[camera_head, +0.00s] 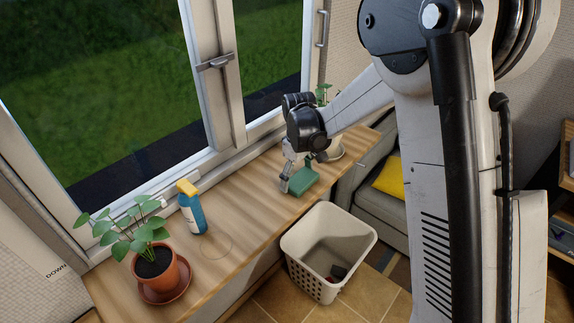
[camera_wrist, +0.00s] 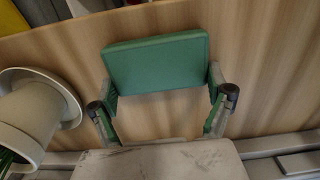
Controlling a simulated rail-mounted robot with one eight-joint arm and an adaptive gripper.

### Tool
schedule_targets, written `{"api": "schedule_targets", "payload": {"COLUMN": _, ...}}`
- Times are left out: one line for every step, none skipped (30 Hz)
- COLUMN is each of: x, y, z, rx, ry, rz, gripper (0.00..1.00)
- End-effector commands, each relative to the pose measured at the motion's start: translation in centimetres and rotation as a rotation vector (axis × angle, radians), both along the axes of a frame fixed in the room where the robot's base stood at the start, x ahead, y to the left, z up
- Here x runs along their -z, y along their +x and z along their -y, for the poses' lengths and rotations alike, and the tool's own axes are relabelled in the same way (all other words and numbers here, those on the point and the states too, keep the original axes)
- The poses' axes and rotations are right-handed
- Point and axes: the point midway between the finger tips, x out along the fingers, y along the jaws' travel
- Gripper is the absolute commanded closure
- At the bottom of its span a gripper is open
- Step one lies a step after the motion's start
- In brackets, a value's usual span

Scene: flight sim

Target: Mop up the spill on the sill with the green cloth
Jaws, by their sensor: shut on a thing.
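The green cloth (camera_head: 303,182) is a folded, block-like pad at the far part of the wooden sill (camera_head: 258,190). My gripper (camera_head: 297,172) is shut on it from above. In the wrist view the cloth (camera_wrist: 157,61) sits between the two fingers of my gripper (camera_wrist: 166,100), its sides hanging by the fingertips. I cannot tell whether the cloth touches the sill or hangs just above it. A faint, clear, rounded patch (camera_head: 216,246), which looks like the spill, lies on the near part of the sill, right of the blue spray bottle (camera_head: 193,212).
A potted plant (camera_head: 155,268) on a saucer stands at the sill's near end. A white pot (camera_wrist: 35,108) is close left of my gripper in the wrist view. A white basket (camera_head: 322,250) stands on the floor below. The window (camera_head: 215,62) borders the sill.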

Motion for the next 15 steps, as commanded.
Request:
{"api": "schedule_targets", "payload": {"x": 0.3, "y": 0.3, "z": 0.2, "rx": 0.000, "ry": 0.000, "rz": 0.000, "gripper": 0.44}}
{"api": "schedule_targets", "payload": {"x": 0.0, "y": 0.5, "z": 0.4, "rx": 0.000, "ry": 0.000, "rz": 0.000, "gripper": 0.44}}
{"api": "schedule_targets", "payload": {"x": 0.1, "y": 0.7, "z": 0.5, "rx": -0.001, "ry": 0.000, "rz": 0.000, "gripper": 0.44}}
{"api": "schedule_targets", "payload": {"x": 0.2, "y": 0.9, "z": 0.7, "rx": -0.001, "ry": 0.000, "rz": 0.000, "gripper": 0.44}}
{"api": "schedule_targets", "payload": {"x": 0.1, "y": 1.0, "z": 0.8, "rx": -0.001, "ry": 0.000, "rz": 0.000, "gripper": 0.44}}
{"api": "schedule_targets", "payload": {"x": 0.1, "y": 1.3, "z": 1.0, "rx": -0.001, "ry": 0.000, "rz": 0.000, "gripper": 0.44}}
{"api": "schedule_targets", "payload": {"x": 0.2, "y": 1.4, "z": 1.2, "rx": -0.002, "ry": 0.000, "rz": 0.000, "gripper": 0.44}}
{"api": "schedule_targets", "payload": {"x": 0.3, "y": 1.6, "z": 1.3, "rx": -0.003, "ry": 0.000, "rz": 0.000, "gripper": 0.44}}
{"api": "schedule_targets", "payload": {"x": 0.1, "y": 1.7, "z": 1.4, "rx": -0.004, "ry": 0.000, "rz": 0.000, "gripper": 0.44}}
{"api": "schedule_targets", "payload": {"x": 0.1, "y": 1.4, "z": 1.1, "rx": -0.005, "ry": 0.000, "rz": 0.000, "gripper": 0.44}}
{"api": "schedule_targets", "payload": {"x": 0.1, "y": 1.2, "z": 1.0, "rx": -0.004, "ry": 0.000, "rz": 0.000, "gripper": 0.44}}
{"api": "schedule_targets", "payload": {"x": 0.1, "y": 1.0, "z": 0.8, "rx": -0.002, "ry": 0.000, "rz": 0.000, "gripper": 0.44}}
{"api": "schedule_targets", "payload": {"x": 0.2, "y": 0.8, "z": 0.7, "rx": -0.001, "ry": 0.000, "rz": 0.000, "gripper": 0.44}}
{"api": "schedule_targets", "payload": {"x": 0.2, "y": 0.7, "z": 0.6, "rx": -0.001, "ry": 0.000, "rz": 0.000, "gripper": 0.44}}
{"api": "schedule_targets", "payload": {"x": 0.2, "y": 0.4, "z": 0.4, "rx": 0.000, "ry": 0.000, "rz": 0.000, "gripper": 0.44}}
